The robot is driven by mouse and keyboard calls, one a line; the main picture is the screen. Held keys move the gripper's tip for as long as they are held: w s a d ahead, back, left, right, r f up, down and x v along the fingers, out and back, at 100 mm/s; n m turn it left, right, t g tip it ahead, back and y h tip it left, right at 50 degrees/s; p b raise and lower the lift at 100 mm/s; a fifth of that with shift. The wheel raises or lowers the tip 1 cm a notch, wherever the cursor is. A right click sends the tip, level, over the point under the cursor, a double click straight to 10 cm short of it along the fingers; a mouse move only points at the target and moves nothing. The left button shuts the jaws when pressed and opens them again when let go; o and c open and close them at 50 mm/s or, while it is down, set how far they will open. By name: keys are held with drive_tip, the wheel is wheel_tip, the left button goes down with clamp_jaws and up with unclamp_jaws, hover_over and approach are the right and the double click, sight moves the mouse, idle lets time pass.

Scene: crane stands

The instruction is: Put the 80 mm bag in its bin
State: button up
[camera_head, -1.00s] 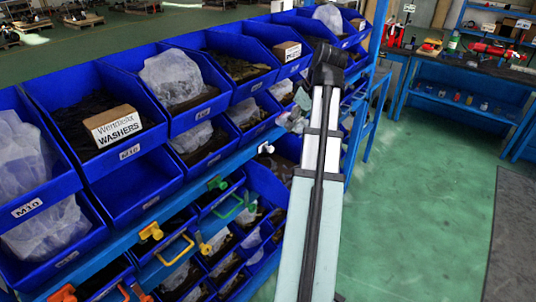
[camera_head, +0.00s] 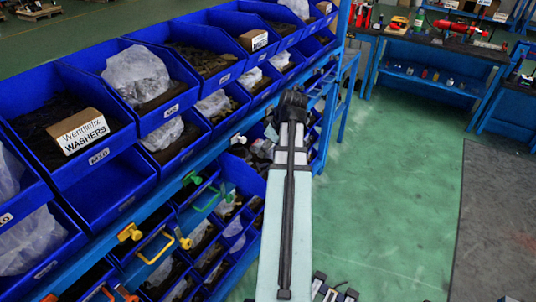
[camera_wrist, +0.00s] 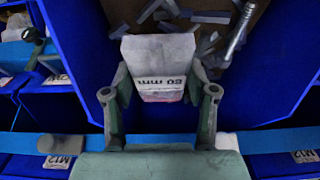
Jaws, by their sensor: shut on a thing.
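In the wrist view a pale bag (camera_wrist: 158,52), its label reading "80 mm" upside down, stands between the two fingers of my gripper (camera_wrist: 160,78). The gripper is shut on it. Behind the bag is a blue bin (camera_wrist: 285,62) with loose metal bolts (camera_wrist: 205,17) in its brown interior. I cannot tell whether the bag is inside that bin or in front of it. In the head view my arm reaches toward the lower bins of the rack, and its own links mostly hide the gripper and bag.
Blue bins (camera_head: 98,158) in tiers fill the left, several holding bags, with a "WASHERS" box (camera_head: 78,131) in one. A blue workbench (camera_head: 440,88) stands at the back right. Green floor is open on the right.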

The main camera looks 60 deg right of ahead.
sight(268, 154)
drive_tip(key=shift+f+p, duration=0.3)
drive_tip(key=shift+f, duration=1.55)
drive_tip(key=shift+f, duration=0.15)
drive_tip(key=o, duration=1.3)
drive_tip(key=shift+o, duration=0.2)
drive_tip(key=b+v, duration=0.2)
drive_tip(key=v, duration=1)
